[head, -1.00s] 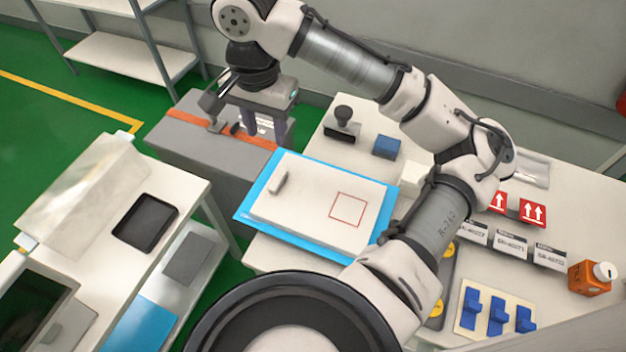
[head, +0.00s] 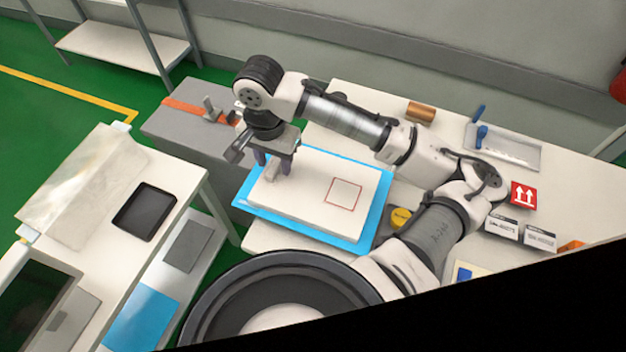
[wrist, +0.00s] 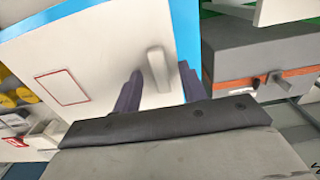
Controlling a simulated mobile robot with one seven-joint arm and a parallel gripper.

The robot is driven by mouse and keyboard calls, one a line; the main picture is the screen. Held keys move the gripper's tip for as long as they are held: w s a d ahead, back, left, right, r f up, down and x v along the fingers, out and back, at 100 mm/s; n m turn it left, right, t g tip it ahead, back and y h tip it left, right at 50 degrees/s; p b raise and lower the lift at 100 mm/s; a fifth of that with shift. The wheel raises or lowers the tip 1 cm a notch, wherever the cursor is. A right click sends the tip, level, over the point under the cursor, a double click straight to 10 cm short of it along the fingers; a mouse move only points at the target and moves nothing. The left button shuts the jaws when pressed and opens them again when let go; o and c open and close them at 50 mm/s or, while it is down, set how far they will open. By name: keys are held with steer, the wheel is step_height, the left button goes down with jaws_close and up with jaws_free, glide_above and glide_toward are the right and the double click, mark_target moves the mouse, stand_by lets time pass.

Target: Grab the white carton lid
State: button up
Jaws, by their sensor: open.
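The white carton lid (head: 312,204) is a flat white slab with a red square outline and a small raised grip bar (head: 272,173) near its left end. It lies on a blue sheet (head: 358,226) at the table's left part. My gripper (head: 274,165) is over the bar end, fingers pointing down. In the wrist view the lid (wrist: 100,50) fills the upper left, and its bar (wrist: 158,68) appears between the two open fingers of my gripper (wrist: 160,72). I cannot tell how far the fingertips are above the lid.
A grey cabinet (head: 190,140) with an orange strip stands left of the lid. A side table with a black tray (head: 144,209) is at the left. A copper cylinder (head: 420,112), a metal tray (head: 505,147) and labelled boxes (head: 502,230) are on the right. Black covers the lower right corner.

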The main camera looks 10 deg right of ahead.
steer(key=shift+f, duration=0.2)
jaws_close()
steer(key=shift+r, duration=0.1)
